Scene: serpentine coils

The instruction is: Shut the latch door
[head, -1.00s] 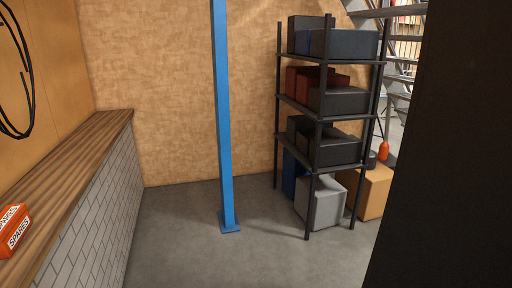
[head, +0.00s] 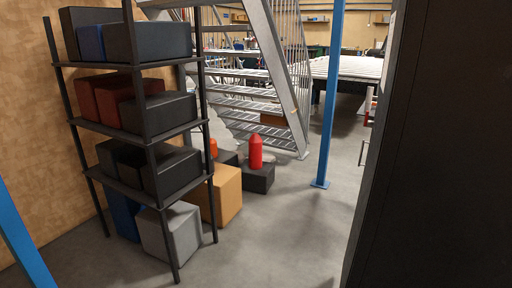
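I cannot pick out a latch door for certain. A tall dark panel (head: 435,150) fills the right side of the head view, close to me. It has a thin vertical seam near its left edge, but no handle or latch shows on it. I cannot tell whether it is a door, a cabinet side or something else. Neither of my grippers is in view.
A dark shelf rack (head: 170,205) with bins stands at the left. Grey and orange boxes (head: 228,195) are beside it. A metal staircase (head: 275,50), red cylinder (head: 255,151) and blue post (head: 331,100) are behind. The floor (head: 285,235) between rack and panel is clear.

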